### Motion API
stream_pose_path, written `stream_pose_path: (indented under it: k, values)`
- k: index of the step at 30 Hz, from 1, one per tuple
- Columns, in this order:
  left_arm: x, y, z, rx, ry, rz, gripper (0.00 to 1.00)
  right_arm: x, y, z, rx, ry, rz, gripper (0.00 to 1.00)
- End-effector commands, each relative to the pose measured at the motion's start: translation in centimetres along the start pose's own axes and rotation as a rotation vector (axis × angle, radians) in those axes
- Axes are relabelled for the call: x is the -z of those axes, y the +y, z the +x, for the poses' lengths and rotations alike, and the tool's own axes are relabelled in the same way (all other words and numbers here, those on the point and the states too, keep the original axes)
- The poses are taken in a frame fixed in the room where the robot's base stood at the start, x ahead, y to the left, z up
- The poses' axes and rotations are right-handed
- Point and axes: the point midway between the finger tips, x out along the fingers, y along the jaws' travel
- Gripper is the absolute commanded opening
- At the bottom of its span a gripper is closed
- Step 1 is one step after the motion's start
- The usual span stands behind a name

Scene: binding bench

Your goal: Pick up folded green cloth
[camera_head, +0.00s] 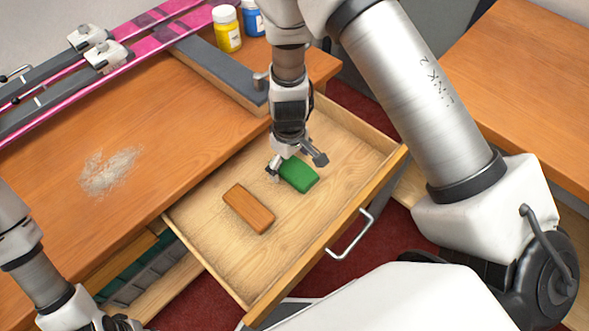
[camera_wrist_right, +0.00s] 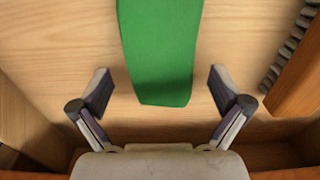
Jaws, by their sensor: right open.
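The folded green cloth (camera_head: 300,176) lies in the open wooden drawer (camera_head: 200,254), near its back right part. My right gripper (camera_head: 297,165) is over the cloth with its fingers spread. In the right wrist view the green cloth (camera_wrist_right: 163,50) extends between the two open fingers (camera_wrist_right: 160,90), with a gap on each side. Nothing is held. My left gripper (camera_head: 112,322) is partly in view at the bottom left edge, away from the drawer; its fingers are cut off.
A wooden brush (camera_head: 248,208) lies beside the cloth in the drawer; its bristles show in the right wrist view (camera_wrist_right: 285,52). The drawer walls enclose both. Pale dust (camera_head: 110,172) lies on the bench. Yellow (camera_head: 228,30) and blue bottles (camera_head: 253,18) stand at the back.

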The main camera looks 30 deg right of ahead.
Motion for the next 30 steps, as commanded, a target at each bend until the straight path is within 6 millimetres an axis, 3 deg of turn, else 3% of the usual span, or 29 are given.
stream_pose_path:
  k: [1, 6, 17, 30]
  values:
    - [0.0, 0.0, 0.0, 0.0, 0.0, 0.0, 0.37, 0.0, 0.0, 0.0, 0.0, 0.0, 0.0, 0.96]
    - [0.0, 0.0, 0.0, 0.0, 0.0, 0.0, 0.37, 0.0, 0.0, 0.0, 0.0, 0.0, 0.0, 0.41]
    - [0.0, 0.0, -0.1, 0.0, 0.0, 0.0, 0.37, 0.0, 0.0, -0.4, 0.0, 0.0, 0.0, 0.41]
    - [0.0, 0.0, -1.1, 0.0, 0.0, 0.0, 0.37, 0.1, 0.0, -9.3, 0.0, 0.002, -0.001, 0.41]
